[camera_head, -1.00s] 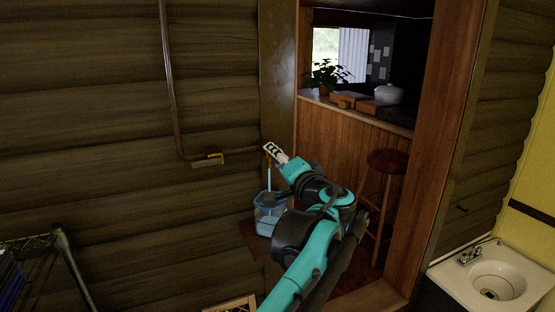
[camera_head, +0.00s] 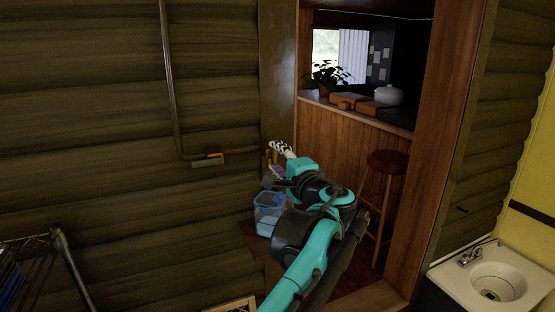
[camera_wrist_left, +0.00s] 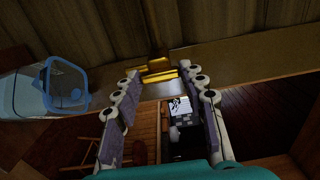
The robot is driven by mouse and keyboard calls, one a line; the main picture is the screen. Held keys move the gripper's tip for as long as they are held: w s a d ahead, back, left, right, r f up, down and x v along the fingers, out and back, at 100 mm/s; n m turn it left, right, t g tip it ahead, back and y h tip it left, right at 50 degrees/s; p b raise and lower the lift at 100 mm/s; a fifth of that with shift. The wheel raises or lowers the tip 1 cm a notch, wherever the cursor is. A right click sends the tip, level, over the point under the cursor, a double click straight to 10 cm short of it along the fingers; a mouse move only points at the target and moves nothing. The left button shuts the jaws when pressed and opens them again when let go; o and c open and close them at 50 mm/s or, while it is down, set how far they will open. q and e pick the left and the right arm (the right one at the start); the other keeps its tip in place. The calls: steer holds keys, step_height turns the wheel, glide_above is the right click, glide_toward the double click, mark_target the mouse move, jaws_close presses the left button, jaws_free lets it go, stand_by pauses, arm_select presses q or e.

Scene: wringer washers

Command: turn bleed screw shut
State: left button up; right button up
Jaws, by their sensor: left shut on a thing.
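The bleed screw (camera_wrist_left: 160,70) shows in the left wrist view as a brass fitting between my left fingertips, in front of the log wall. In the head view it is at the right end of the wall pipe, largely hidden by the gripper. My left gripper (camera_head: 277,150) is shut on it; the gripper also shows in the left wrist view (camera_wrist_left: 160,73), one finger on each side of the brass. A blue clear bucket (camera_head: 268,222) stands on the floor below, and it shows at the left of the wrist view (camera_wrist_left: 30,95). My right gripper is not in view.
A pipe (camera_head: 170,85) runs down the log wall and turns right, with a yellow-and-grey fitting (camera_head: 208,160) on it. A doorway stands at the right, with a stool (camera_head: 387,163) beyond it. A sink (camera_head: 495,283) is at the lower right, a wire rack (camera_head: 60,245) lower left.

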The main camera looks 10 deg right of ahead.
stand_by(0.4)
arm_select(q)
steer(key=o, duration=1.2)
steer(key=shift+c, duration=0.2)
steer(key=shift+s, duration=0.1)
steer(key=s+d, duration=0.2)
steer(key=s, duration=0.9)
steer(key=shift+s+d, duration=0.2)
steer(key=shift+s, duration=0.1)
